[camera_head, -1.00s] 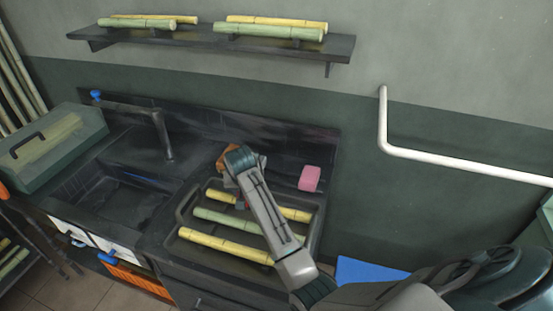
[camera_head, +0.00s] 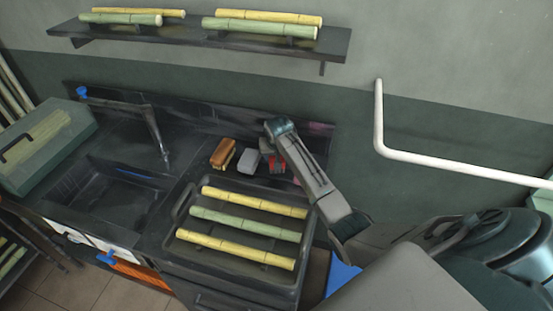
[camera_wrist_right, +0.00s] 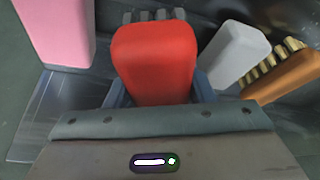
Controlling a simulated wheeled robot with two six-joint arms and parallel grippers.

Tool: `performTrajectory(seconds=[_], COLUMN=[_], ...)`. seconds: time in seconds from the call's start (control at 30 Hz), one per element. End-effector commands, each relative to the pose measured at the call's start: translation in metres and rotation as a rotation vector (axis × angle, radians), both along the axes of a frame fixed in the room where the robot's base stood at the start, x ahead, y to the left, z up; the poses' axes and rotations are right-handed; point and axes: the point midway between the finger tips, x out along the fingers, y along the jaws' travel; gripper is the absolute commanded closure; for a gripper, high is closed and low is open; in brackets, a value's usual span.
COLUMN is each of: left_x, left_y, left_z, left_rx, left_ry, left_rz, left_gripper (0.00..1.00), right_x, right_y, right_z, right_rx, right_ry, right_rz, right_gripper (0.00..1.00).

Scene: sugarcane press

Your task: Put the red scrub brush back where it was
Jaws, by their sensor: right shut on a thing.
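The red scrub brush (camera_wrist_right: 154,58) is between the fingers of my right gripper (camera_wrist_right: 158,92), which is shut on it. In the wrist view its grey bristles show at its far end. In the head view the red brush (camera_head: 275,166) is partly covered by my right arm, at the back of the counter behind the tray, right of a grey block (camera_head: 249,161). I cannot tell whether the brush touches the counter. My left gripper is not in view.
A brown brush (camera_head: 223,153) lies left of the grey block. A pink block (camera_wrist_right: 58,28) shows in the wrist view, left of the red brush. A dark tray (camera_head: 181,208) with yellow and green canes is in front. The sink (camera_head: 115,200) is at left.

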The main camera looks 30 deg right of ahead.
Motion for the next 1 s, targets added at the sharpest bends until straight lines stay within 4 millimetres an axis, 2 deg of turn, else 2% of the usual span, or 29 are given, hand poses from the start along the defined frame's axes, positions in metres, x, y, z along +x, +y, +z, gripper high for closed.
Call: performTrajectory(seconds=[0.1, 0.3, 0.4, 1.0], left_x=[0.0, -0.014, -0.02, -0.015], left_y=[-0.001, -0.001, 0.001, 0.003], left_z=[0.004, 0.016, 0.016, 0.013], left_rx=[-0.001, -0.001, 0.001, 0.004], left_ry=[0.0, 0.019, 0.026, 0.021], left_rz=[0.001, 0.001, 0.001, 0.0], left_gripper=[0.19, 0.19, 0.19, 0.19], right_x=[0.0, 0.0, 0.0, 0.0], right_y=[-0.004, -0.003, -0.003, -0.003], right_z=[-0.003, -0.029, -0.035, -0.047], right_rx=[0.001, 0.001, 0.0, 0.0], right_ry=[0.002, 0.003, 0.0, 0.0], right_rz=[0.0, 0.0, 0.0, 0.001], right_gripper=[0.72, 0.72, 0.72, 0.72])
